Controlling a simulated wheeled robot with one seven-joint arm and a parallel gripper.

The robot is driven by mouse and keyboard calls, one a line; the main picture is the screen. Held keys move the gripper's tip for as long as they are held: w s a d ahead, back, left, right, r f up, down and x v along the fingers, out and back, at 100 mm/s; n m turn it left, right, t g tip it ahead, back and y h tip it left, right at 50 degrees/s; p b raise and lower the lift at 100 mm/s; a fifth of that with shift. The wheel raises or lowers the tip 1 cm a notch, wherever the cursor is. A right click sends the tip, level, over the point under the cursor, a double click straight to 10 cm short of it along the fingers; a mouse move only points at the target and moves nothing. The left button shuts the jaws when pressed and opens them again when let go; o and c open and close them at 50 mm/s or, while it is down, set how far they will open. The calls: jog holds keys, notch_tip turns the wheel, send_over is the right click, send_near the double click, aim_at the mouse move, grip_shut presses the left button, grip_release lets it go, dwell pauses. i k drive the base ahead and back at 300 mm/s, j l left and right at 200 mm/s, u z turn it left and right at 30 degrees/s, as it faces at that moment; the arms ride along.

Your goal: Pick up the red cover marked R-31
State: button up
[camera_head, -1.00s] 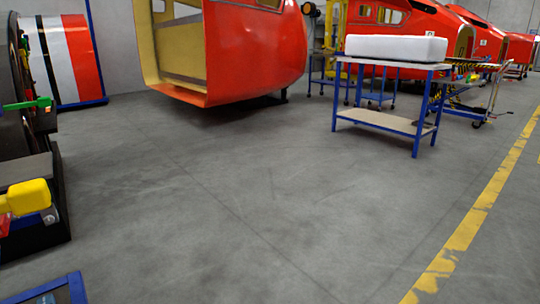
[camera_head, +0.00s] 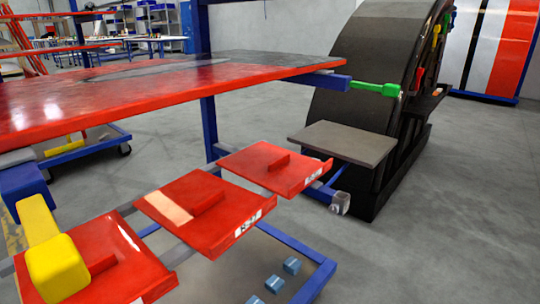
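Three red covers with raised ribs lie in a row on a low rack. The left cover (camera_head: 133,270) is partly cut off by the bottom edge, beside a yellow block. The middle cover (camera_head: 225,222) has a pale patch and a white label on its front edge. The right cover (camera_head: 258,160) is farther back, also with a small white label. The labels are too small to read, so I cannot tell which cover is R-31. My gripper is not in view.
A large red panel (camera_head: 150,85) spans the rack above the covers. A grey plate (camera_head: 342,142) and a big black curved mould (camera_head: 375,60) stand behind. Floor at right is clear.

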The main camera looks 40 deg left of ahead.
aim_at(285, 173)
jog(key=i+u, duration=0.4)
jog(key=i, duration=0.15)
jog(key=i+l+u, duration=0.2)
jog(key=i+u, duration=0.15)
jog(key=i, duration=0.25)
jog(key=i+j+u, duration=0.15)
jog(key=u, duration=0.3)
jog(key=i+u, duration=0.25)
jog(key=u, duration=0.2)
jog(key=i+u, duration=0.25)
jog(key=u, duration=0.2)
jog(key=i+u, duration=0.25)
jog(key=u, duration=0.2)
